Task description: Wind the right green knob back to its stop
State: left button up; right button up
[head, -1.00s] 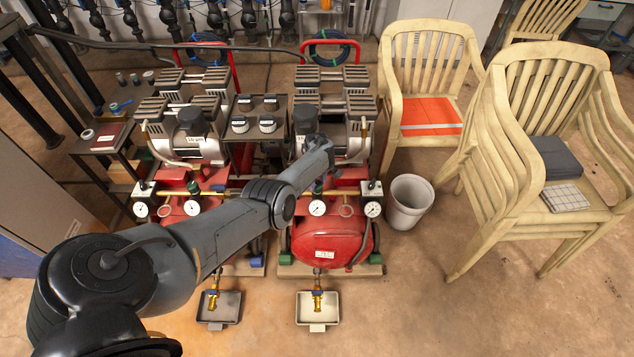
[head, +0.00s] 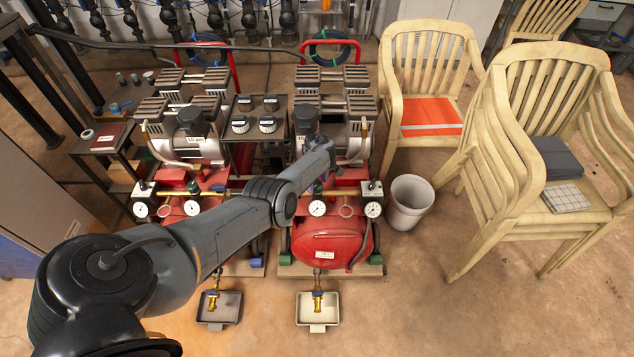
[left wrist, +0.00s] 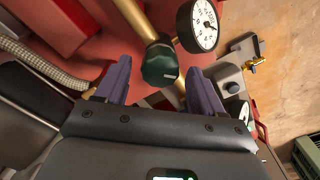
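The right green knob (left wrist: 160,65) is dark green with a pale mark on its face. It sits on a brass pipe in the left wrist view, with a white gauge (left wrist: 204,25) beside it. My left gripper (left wrist: 158,72) is open, its two purple fingers apart on either side of the knob. I see a gap between each finger and the knob, and cannot tell how deep the knob sits between them. In the head view my left arm reaches over the right compressor (head: 331,245), and the fingers are mostly hidden. My right gripper is not in view.
The left compressor (head: 180,150) stands beside the right one. A braided hose (left wrist: 45,63) runs near the left finger. A white bucket (head: 409,203) and stacked chairs (head: 520,150) stand to the right. A pale tray (head: 318,310) lies on the floor in front.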

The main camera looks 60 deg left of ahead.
aim_at(317, 184)
pick_arm(q)
notch_tip(317, 184, up, 11)
jog(key=p, duration=0.7)
jog(key=shift+f, duration=0.15)
dwell(0.4)
